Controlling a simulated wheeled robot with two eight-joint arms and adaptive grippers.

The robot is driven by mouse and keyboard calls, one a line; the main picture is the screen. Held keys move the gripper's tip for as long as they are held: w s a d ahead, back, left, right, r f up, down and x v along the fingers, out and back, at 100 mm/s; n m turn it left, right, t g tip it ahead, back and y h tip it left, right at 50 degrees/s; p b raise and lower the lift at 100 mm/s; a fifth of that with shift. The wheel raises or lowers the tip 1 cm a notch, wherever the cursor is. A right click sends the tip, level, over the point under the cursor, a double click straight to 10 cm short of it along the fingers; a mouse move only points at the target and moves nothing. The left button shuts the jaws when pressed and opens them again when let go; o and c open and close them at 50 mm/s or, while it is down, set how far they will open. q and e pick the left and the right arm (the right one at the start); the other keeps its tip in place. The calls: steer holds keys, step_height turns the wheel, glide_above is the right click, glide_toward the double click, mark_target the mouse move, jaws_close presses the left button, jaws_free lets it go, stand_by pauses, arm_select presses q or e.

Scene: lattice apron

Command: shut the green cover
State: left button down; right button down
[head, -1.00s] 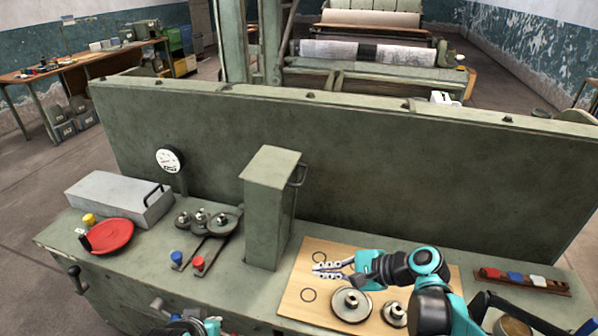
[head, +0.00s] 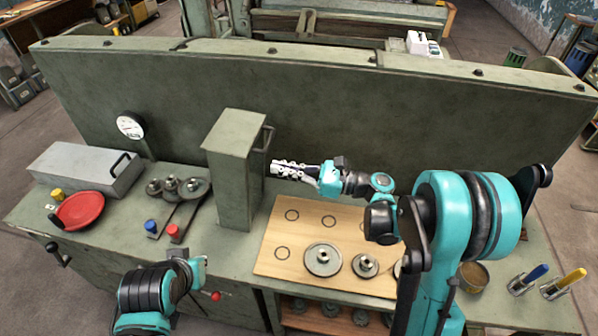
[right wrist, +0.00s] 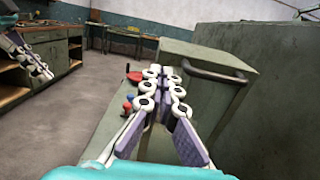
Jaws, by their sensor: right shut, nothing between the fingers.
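The green cover (head: 228,175) is a tall box standing upright on the bench, with a bar handle (head: 267,140) on its right side. In the right wrist view the cover (right wrist: 205,58) and its handle (right wrist: 205,70) are just beyond my fingers. My right gripper (head: 279,168) is shut and empty, just right of the cover and a little below the handle; I cannot tell whether it touches. It also shows in the right wrist view (right wrist: 162,85). My left gripper (right wrist: 38,66) is at the upper left there; its jaw opening is unclear.
Left of the cover are a gear train (head: 178,188), a red dish (head: 80,211) and a grey box (head: 87,168). A wooden board (head: 285,262) with gears lies to the right. A tall green panel (head: 330,100) stands behind. A red-knobbed lever (head: 215,296) is at the front.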

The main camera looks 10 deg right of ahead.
mark_target(245, 160)
steer(key=x, duration=0.6)
steer(key=shift+a+b, duration=0.25)
steer(key=shift+b, duration=0.1)
steer(key=shift+w+r, duration=0.1)
steer(key=shift+r, duration=0.05)
